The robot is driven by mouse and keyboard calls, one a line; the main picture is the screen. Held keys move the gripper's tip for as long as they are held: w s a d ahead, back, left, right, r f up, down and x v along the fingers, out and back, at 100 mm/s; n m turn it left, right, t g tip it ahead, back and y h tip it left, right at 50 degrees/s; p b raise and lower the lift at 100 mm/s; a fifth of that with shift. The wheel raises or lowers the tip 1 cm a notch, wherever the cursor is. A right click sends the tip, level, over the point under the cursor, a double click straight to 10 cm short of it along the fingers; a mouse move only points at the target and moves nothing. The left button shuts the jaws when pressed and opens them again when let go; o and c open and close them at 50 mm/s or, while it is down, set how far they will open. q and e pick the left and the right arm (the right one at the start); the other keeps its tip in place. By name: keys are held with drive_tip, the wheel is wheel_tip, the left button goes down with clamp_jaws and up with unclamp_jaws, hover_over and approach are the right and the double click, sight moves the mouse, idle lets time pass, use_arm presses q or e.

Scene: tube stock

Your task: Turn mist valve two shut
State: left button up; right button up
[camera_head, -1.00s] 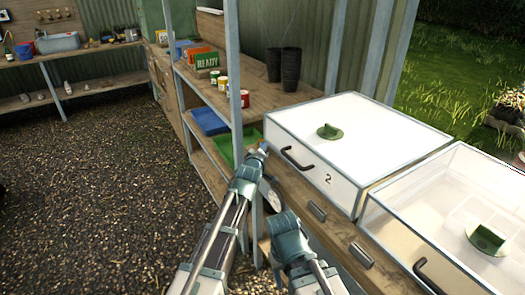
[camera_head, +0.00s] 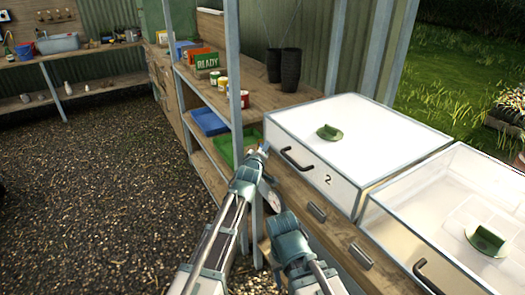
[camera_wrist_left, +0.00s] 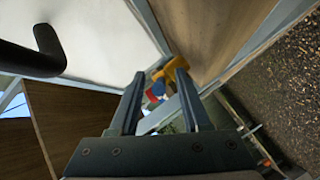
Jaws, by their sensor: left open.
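A white propagator-like case marked 2 (camera_head: 328,180) stands on the wooden bench, with a black handle on its front. My left gripper (camera_head: 264,149) is at this case's near left corner, beside the metal post. In the left wrist view my open left gripper (camera_wrist_left: 160,78) points at a yellow part (camera_wrist_left: 170,68), probably the valve's handle. The yellow part shows at and just beyond the fingertips; I cannot tell whether they touch. A small blue and red part (camera_wrist_left: 155,92) shows between the fingers. My left gripper hides the valve in the head view. My right gripper does not show.
The black case handle (camera_wrist_left: 45,50) is close at the wrist view's upper left. A metal shelf post (camera_head: 234,75) stands beside my left arm. A second clear case (camera_head: 450,215) is at right. Shelves hold a READY box (camera_head: 206,61), tins and trays. Gravel floor is open at left.

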use_arm(q)
drive_tip(key=p+v, duration=0.2)
drive_tip(key=v, duration=1.1)
drive_tip(key=shift+s+p, duration=0.3)
drive_tip(key=shift+p, duration=0.1)
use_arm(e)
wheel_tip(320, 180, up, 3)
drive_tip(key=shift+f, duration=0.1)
use_arm(q)
drive_tip(key=shift+a+r, duration=0.1)
